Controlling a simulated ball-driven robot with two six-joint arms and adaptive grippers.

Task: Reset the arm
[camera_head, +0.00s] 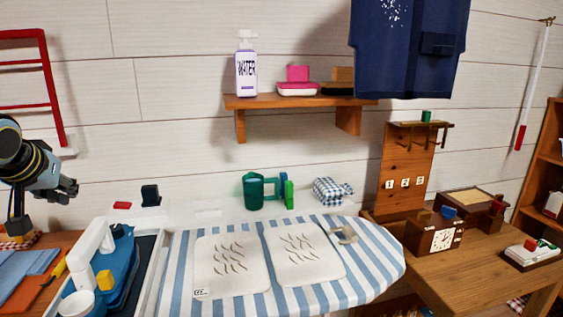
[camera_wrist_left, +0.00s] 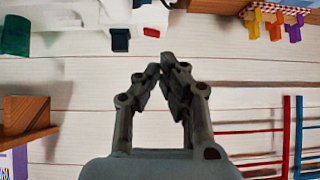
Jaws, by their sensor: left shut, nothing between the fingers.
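My left gripper (camera_head: 68,188) is raised at the left of the head view, in front of the white plank wall and above the left end of the worktop. In the left wrist view my left gripper (camera_wrist_left: 157,75) shows its fingertips drawn close together, with nothing held between them. It touches no object that I can see. My right gripper is in neither view.
A red rack (camera_head: 50,92) hangs on the wall near my left arm. A striped ironing board (camera_head: 367,262) carries two white cloths (camera_head: 232,265).

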